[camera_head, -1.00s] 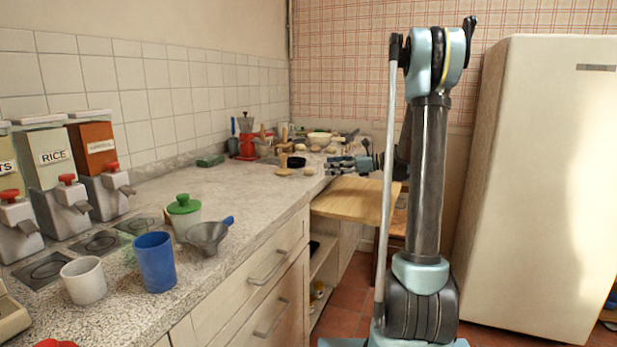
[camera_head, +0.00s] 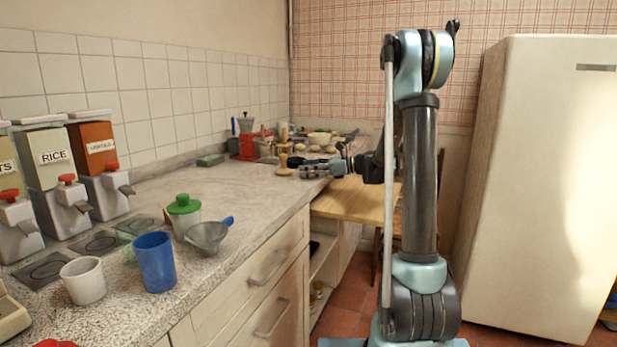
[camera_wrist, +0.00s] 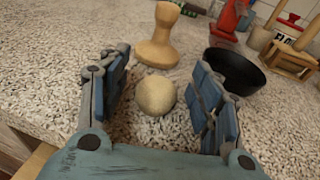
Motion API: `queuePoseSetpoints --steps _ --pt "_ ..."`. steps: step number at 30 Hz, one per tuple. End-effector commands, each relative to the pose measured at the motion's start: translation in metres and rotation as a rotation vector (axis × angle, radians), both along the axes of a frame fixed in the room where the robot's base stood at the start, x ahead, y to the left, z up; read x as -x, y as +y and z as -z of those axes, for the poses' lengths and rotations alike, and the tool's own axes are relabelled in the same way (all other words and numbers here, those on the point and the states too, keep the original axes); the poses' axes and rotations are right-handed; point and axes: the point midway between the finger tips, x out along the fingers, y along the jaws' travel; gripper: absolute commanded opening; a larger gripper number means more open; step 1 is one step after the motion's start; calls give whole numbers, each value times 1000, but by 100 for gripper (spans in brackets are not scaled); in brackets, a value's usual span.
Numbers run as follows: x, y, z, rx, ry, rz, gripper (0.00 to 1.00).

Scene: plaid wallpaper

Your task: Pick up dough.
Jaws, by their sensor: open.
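The dough (camera_wrist: 155,95) is a pale round ball on the speckled countertop in the wrist view. It lies between the spread fingers of my gripper (camera_wrist: 158,98), with a gap to each finger visible. My gripper is open and holds nothing. In the head view my gripper (camera_head: 311,170) is low over the far end of the counter, and I cannot pick out this ball there; the fingers seem to hide it.
A wooden stamp-like tool (camera_wrist: 160,45) stands just beyond the dough. A black bowl (camera_wrist: 236,72) is close to the right finger. A wooden board (camera_head: 358,200) juts from the counter.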

Motion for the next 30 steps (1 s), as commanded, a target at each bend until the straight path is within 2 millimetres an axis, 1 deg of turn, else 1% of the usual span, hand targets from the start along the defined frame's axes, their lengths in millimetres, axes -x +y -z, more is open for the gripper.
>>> queuePoseSetpoints --steps 4,10,19,22,26,30 --pt "0 0 0 0 0 0 59" --pt "0 0 0 0 0 0 13" --pt "0 -1 0 0 0 0 12" --pt "0 0 -4 0 0 0 12" --pt "0 -1 -17 0 0 0 12" --pt "0 0 -41 0 0 0 12"
